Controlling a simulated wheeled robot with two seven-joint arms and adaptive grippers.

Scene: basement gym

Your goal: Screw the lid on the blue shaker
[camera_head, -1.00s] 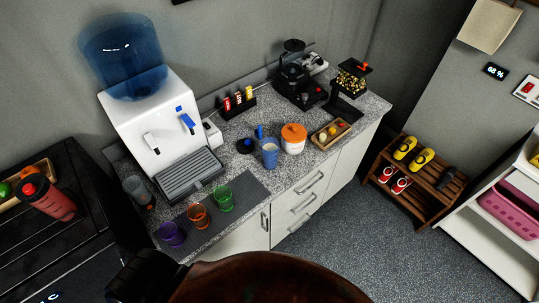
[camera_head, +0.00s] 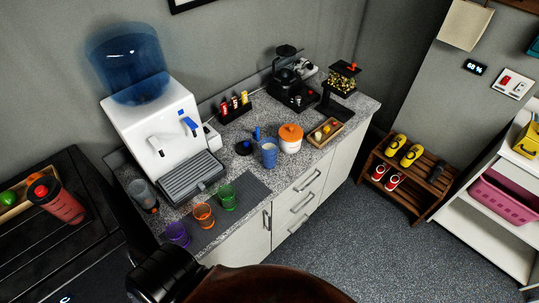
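The blue shaker (camera_head: 269,154) stands upright and open-topped on the speckled counter, left of a white tub with an orange lid. A dark round lid (camera_head: 244,148) with a blue part beside it lies on the counter just left of the shaker, apart from it. It looks like the shaker's lid, but it is small in view. Neither of my grippers shows in the head view.
The white tub (camera_head: 290,139), a wooden tray (camera_head: 338,135) and a black coffee machine (camera_head: 290,88) stand near the shaker. The water dispenser (camera_head: 150,125) and several coloured glasses are to the left. A dark brown rounded surface (camera_head: 265,285) fills the bottom foreground.

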